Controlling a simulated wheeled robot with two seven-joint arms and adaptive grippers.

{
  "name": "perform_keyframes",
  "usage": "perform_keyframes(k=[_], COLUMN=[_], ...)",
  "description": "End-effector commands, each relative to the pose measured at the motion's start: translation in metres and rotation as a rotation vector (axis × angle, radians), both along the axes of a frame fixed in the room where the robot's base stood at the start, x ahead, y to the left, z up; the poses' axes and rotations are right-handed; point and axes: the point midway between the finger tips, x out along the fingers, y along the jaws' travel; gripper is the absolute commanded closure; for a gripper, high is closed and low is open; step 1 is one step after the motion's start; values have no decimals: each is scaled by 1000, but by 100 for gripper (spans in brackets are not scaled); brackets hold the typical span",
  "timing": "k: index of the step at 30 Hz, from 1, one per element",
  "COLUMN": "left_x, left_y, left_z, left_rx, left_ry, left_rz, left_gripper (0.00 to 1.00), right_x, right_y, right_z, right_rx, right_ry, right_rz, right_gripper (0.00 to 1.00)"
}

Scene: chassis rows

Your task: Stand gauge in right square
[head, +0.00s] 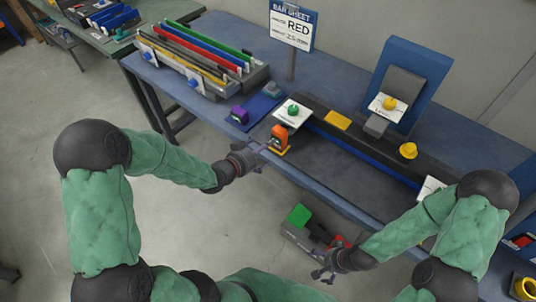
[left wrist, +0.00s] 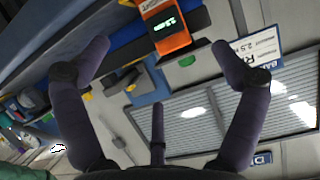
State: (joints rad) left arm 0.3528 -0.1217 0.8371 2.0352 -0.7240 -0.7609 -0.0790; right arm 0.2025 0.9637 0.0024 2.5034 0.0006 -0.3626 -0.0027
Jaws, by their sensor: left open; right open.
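The orange gauge (head: 280,136) stands upright near the front edge of the blue bench, with a yellow patch showing at its base. In the left wrist view the gauge (left wrist: 170,28) shows its lit display and is cut off by the top edge. My left gripper (head: 262,154) is open and empty, close in front of the gauge; its fingers (left wrist: 160,60) are spread to either side, and I see no grip on it. A flat yellow square (head: 337,120) lies bare to the right on the dark rail. My right gripper (head: 326,272) is open and empty, low in front of the bench.
A green knob (head: 293,111) on a white card stands just behind the gauge. A purple block (head: 238,116) sits left of it. A sign reading RED (head: 292,25) and a rack of coloured bars (head: 205,62) stand behind.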

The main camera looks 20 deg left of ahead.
Motion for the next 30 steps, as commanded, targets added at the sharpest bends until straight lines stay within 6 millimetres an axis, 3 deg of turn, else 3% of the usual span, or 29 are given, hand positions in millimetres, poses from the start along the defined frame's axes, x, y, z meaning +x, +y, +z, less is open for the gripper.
perform_keyframes(k=[5, 14, 24, 30], left_x=[-8, -51, -143, -196], left_y=[-7, -38, -80, -98], left_z=[-28, -124, -215, -245], left_rx=[-39, -145, -206, -211], left_ry=[104, 481, 934, 1137], left_rz=[20, 105, 206, 257], left_gripper=[5, 5, 5, 5], right_x=[0, 0, 0, 0], right_y=[0, 0, 0, 0], right_z=[0, 0, 0, 0], right_rx=[0, 0, 0, 0], right_ry=[0, 0, 0, 0], right_rz=[0, 0, 0, 0], right_gripper=[0, 0, 0, 0])
